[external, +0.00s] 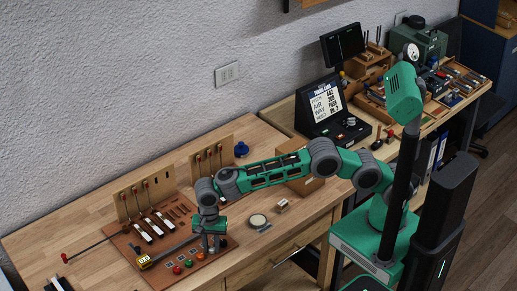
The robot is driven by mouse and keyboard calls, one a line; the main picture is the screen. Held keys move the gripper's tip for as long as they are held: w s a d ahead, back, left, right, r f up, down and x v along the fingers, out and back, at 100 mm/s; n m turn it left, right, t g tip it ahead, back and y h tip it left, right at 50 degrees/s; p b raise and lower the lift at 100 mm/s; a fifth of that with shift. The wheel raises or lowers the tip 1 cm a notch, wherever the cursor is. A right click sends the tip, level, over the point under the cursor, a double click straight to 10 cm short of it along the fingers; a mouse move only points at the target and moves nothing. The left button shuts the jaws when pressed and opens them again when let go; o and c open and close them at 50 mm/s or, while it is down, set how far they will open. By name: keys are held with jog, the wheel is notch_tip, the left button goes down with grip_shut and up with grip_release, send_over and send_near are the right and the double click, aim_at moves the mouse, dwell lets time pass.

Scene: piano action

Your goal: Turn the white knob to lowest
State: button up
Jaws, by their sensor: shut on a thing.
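My gripper (213,248) points down at the right front end of the reddish-brown board (160,230) on the wooden bench. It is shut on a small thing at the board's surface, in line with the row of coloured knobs. This appears to be the white knob, but the fingers hide nearly all of it, so its setting cannot be read.
A yellow-and-black tape measure (145,262) lies on the board's left front. Upright wooden panels (131,201) with red-tipped parts stand behind. A round pale-topped tin (258,221) and a small box (282,205) sit to the right. A black display device (328,108) stands farther back.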

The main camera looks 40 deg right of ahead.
grip_shut()
jog(key=shift+n, duration=0.5)
jog(key=n, duration=0.2)
jog(key=shift+n, duration=0.4)
jog(key=n, duration=0.4)
jog(key=shift+n+p, duration=0.3)
jog(key=shift+p, duration=0.05)
jog(key=n, duration=0.4)
jog(key=shift+n, duration=2.4)
